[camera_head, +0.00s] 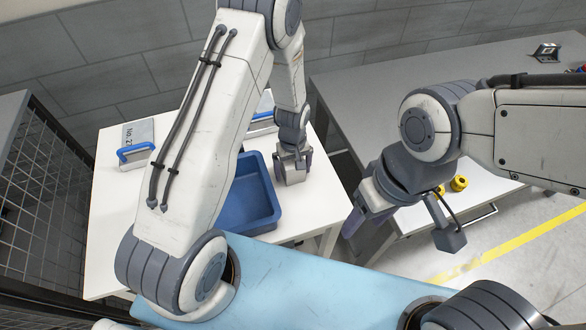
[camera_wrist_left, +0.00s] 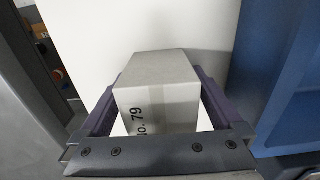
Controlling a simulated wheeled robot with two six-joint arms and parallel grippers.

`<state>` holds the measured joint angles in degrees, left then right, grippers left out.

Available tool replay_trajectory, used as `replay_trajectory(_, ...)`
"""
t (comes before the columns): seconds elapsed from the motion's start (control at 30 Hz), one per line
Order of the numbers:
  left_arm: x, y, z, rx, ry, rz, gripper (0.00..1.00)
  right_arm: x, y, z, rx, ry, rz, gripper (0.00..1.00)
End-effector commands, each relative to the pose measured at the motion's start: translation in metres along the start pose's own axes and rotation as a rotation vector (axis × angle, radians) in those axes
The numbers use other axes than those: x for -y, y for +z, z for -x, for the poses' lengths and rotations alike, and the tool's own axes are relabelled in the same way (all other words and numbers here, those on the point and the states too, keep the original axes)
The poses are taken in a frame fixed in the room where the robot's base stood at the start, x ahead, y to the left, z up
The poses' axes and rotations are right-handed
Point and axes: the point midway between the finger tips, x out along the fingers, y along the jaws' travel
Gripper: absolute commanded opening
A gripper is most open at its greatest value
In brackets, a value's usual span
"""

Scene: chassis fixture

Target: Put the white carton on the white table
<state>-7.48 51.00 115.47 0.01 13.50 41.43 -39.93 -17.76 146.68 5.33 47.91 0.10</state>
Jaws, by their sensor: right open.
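The white carton (camera_wrist_left: 158,95), marked "No. 79", sits between the two fingers of my left gripper (camera_wrist_left: 160,95) in the left wrist view. The fingers press on its two sides. In the head view my left gripper (camera_head: 292,165) points down at the right part of the white table (camera_head: 110,215), and a pale bit of the carton (camera_head: 292,177) shows between the fingers. I cannot tell whether the carton touches the tabletop. My right gripper (camera_head: 362,212) is open and empty, right of the white table's edge.
A blue bin (camera_head: 262,212) stands on the white table just left of my left gripper. A grey box marked "No. 27" (camera_head: 138,132) and a blue-edged object (camera_head: 135,152) are at the back left. Yellow parts (camera_head: 458,184) lie on the right bench. A light blue surface (camera_head: 300,285) is in front.

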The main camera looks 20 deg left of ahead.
Motion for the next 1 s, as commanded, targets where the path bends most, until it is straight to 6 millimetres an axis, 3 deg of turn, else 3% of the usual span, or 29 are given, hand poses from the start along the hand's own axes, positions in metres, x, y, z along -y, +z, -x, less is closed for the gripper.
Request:
replay_trajectory(0.27, -0.001, -0.001, 0.018, -0.003, 0.003, 0.000, 1.00, 0.000, 0.000, -0.004, 0.000, 0.000, 0.000, 0.59)
replay_trajectory(0.6, -0.001, -0.001, 0.086, -0.005, 0.004, 0.000, 1.00, -0.001, 0.001, -0.019, 0.000, 0.000, 0.001, 0.59)
replay_trajectory(0.87, -0.001, 0.000, 0.119, -0.002, 0.002, -0.001, 1.00, -0.002, 0.001, -0.024, 0.000, 0.000, 0.001, 0.59)
replay_trajectory(1.0, -0.006, 0.019, 0.140, -0.004, 0.009, -0.087, 1.00, -0.002, 0.001, -0.023, 0.000, 0.000, 0.001, 0.59)
